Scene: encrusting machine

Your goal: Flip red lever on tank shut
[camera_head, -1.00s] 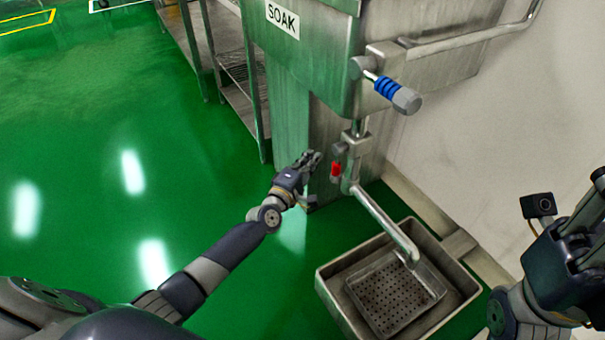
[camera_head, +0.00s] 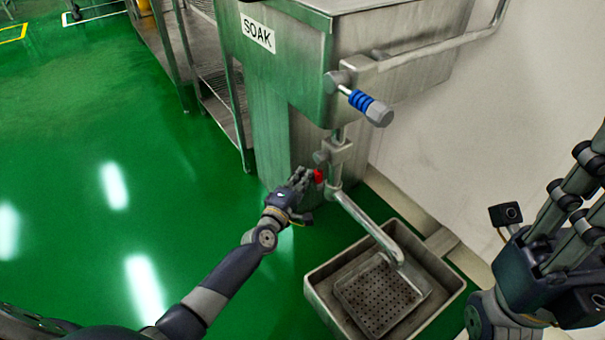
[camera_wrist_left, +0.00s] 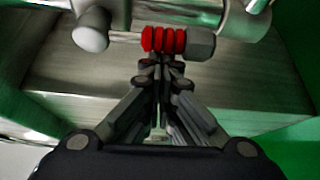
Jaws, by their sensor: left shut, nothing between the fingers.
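The red lever (camera_head: 319,176) sits on the drain pipe low on the steel tank (camera_head: 275,110) marked SOAK. In the left wrist view the lever (camera_wrist_left: 163,40) is a ribbed red grip with a grey end cap, lying across the picture. My left gripper (camera_head: 303,174) is shut and empty, its fingertips at the lever's near side. In the left wrist view the fingertips (camera_wrist_left: 161,62) lie just below the red grip; I cannot tell whether they touch it. My right gripper (camera_head: 575,215) is at the right edge, far from the tank; its fingertips are partly cut off.
A blue-ribbed lever (camera_head: 366,104) sticks out higher on the tank. A bent pipe (camera_head: 365,222) leads down to a steel floor basin (camera_head: 325,293) with a perforated tray. A steel rack (camera_head: 215,95) stands at the back left. The green floor at left is clear.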

